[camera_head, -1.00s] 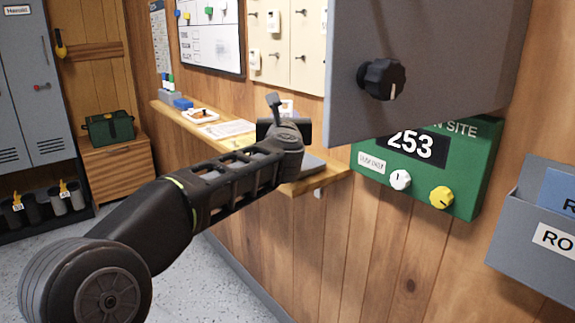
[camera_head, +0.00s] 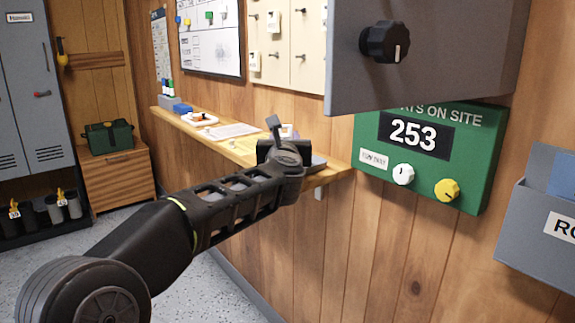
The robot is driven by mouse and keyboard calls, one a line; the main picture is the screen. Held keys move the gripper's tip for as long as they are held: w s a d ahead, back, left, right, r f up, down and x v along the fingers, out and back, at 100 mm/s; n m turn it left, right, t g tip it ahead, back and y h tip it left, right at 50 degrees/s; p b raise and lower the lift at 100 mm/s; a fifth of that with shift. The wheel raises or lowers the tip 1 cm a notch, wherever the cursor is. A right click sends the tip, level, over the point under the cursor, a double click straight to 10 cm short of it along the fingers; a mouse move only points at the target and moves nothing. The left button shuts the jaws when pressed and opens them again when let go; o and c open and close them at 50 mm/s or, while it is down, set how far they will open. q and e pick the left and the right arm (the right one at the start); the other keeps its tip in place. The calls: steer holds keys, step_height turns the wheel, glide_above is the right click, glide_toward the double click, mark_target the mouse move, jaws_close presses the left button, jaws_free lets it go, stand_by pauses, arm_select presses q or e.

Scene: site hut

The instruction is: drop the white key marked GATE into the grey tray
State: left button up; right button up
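My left arm reaches in from the lower left, and its gripper (camera_head: 272,138) is over the near end of the wooden shelf (camera_head: 335,173). Its fingers are seen from behind, so their opening and anything between them are hidden. White key tags hang on the cream key board (camera_head: 290,58): one high up (camera_head: 273,22) and one lower left (camera_head: 255,62). Their writing is too small to read, so I cannot tell which is GATE. A flat grey thing (camera_head: 317,164) lies partly behind the gripper at the shelf's end; I cannot tell whether it is the tray. My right gripper is out of view.
A grey cabinet door (camera_head: 450,60) with a black knob (camera_head: 385,42) juts out at upper right. A green counter panel (camera_head: 430,155) and a grey wall holder (camera_head: 535,235) are at right.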

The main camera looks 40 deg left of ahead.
arm_select(q)
steer(key=o, duration=0.4)
steer(key=v, duration=0.8)
stand_by(0.9)
